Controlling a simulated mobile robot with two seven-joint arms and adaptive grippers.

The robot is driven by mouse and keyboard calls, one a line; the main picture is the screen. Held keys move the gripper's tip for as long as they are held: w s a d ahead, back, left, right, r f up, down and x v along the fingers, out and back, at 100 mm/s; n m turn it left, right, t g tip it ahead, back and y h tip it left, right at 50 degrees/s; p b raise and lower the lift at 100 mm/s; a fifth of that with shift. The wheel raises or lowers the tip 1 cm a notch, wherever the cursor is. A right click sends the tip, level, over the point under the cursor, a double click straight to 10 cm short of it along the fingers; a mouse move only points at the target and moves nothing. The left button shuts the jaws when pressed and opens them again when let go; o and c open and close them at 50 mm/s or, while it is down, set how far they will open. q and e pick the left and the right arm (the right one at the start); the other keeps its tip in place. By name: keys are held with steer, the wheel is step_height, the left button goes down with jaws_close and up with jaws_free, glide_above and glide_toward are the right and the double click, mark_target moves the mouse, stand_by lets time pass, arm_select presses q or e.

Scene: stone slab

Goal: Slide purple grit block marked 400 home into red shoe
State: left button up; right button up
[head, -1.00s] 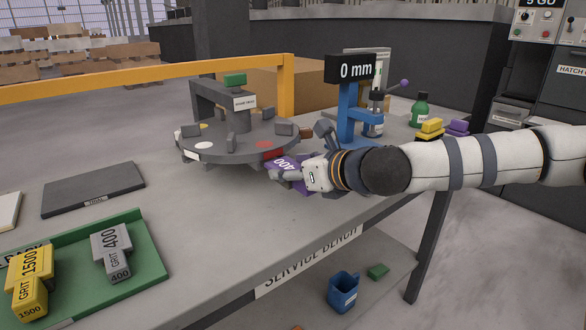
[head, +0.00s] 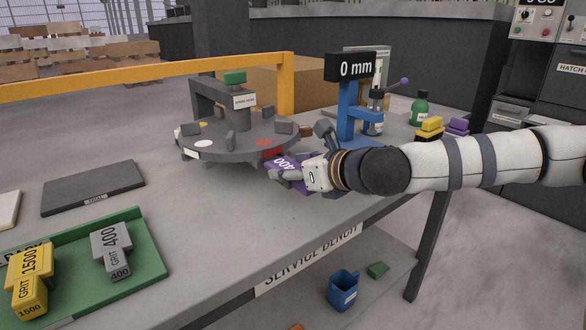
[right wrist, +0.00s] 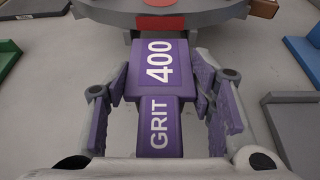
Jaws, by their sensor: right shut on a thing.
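The purple grit block marked 400 (right wrist: 158,68) lies between the fingers of my right gripper (right wrist: 163,110), which is shut on its narrow "GRIT" part. In the head view the block (head: 284,169) shows partly beside my right gripper (head: 308,174). Its wide end points at the grey round turret (head: 210,147). The red shoe (head: 272,153) is at the turret's near right rim, marked by a red patch, also seen at the top of the right wrist view (right wrist: 160,22). The block's front edge is just below or at the rim; I cannot tell whether it is inside. My left gripper is not in view.
A green rack (head: 150,258) at lower left holds a yellow 1500 block (head: 30,275) and a grey 400 block (head: 112,245). The bench front is clear.

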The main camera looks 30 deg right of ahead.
mark_target(279, 161)
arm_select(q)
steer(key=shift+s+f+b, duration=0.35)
arm_select(e)
steer(key=shift+w, duration=0.95)
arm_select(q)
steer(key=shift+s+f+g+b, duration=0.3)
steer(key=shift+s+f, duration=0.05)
arm_select(e)
steer(key=shift+w+a, duration=0.15)
steer(key=shift+w, duration=0.9)
steer(key=shift+s+r, duration=0.1)
steer(key=shift+r, duration=0.05)
steer(key=shift+s+r, duration=0.1)
steer(key=shift+s, duration=0.25)
steer(key=shift+s+r+p, duration=0.1)
steer(key=shift+s+p, duration=0.7)
steer(key=shift+s, duration=0.55)
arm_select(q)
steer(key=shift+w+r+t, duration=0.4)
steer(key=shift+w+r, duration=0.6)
arm_select(e)
steer(key=shift+s, duration=0.2)
steer(key=shift+f, duration=0.3)
